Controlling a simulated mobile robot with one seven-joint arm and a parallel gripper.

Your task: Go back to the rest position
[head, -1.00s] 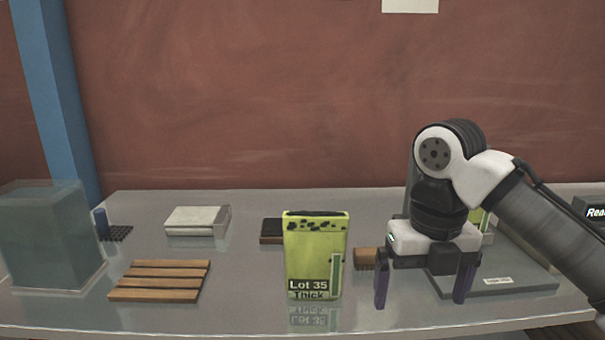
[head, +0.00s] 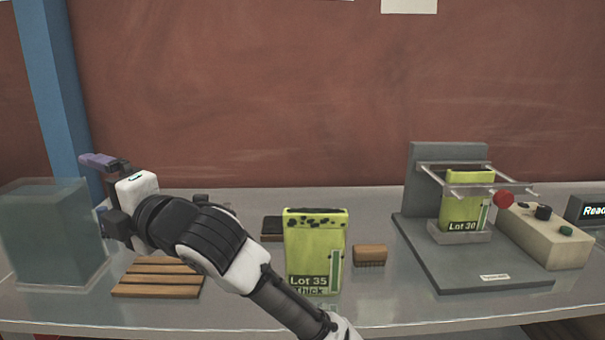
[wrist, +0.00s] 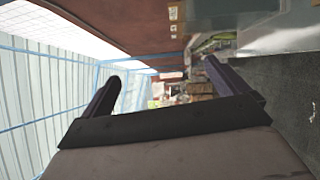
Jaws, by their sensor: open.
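My gripper (head: 92,185) is at the left of the head view, raised above the table's left part and turned sideways, near the translucent box. Its purple fingers are spread apart with nothing between them. In the wrist view the open fingers (wrist: 158,85) frame a tilted, distant view of the room. My arm crosses the front of the table from the lower middle and hides part of the wooden slatted rack and the things behind it.
A translucent box (head: 50,240) stands at the left by a blue post (head: 52,90). A wooden rack (head: 150,290), a green Lot 35 pack (head: 315,250) and a brush (head: 370,255) stand on the table. A grey stand (head: 470,275) holds a Lot 30 pack (head: 462,205) beside a control box (head: 545,240).

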